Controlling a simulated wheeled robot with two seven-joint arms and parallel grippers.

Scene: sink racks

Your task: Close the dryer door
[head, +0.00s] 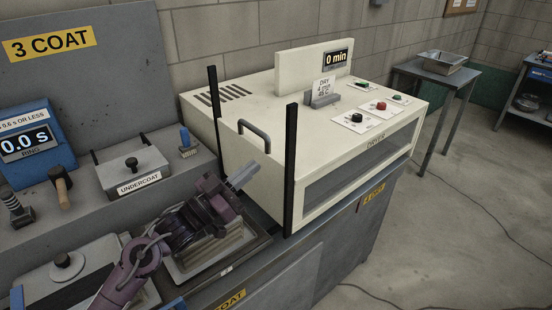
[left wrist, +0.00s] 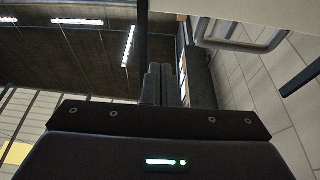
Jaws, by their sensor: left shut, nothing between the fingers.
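The dryer (head: 300,95) is a large cream box in the middle of the head view. Two black upright rails stand at its left end. A grey bar handle (head: 255,133) is near that end, by the cream door panel (head: 237,150) between the rails; I cannot tell how far the door is open. My left gripper (head: 243,174) is shut and empty, below the handle and in front of the panel, apart from the handle. The left wrist view shows the shut fingers (left wrist: 164,84), with the handle (left wrist: 243,38) up and to the right. My right gripper is not in view.
A tray (head: 205,250) lies under my left arm. Left of it are the undercoat box (head: 130,170), a blue timer display (head: 28,140) and a lidded container (head: 70,270). Dryer buttons (head: 381,106) are on its top. A side table (head: 440,75) stands at the right, with open floor before it.

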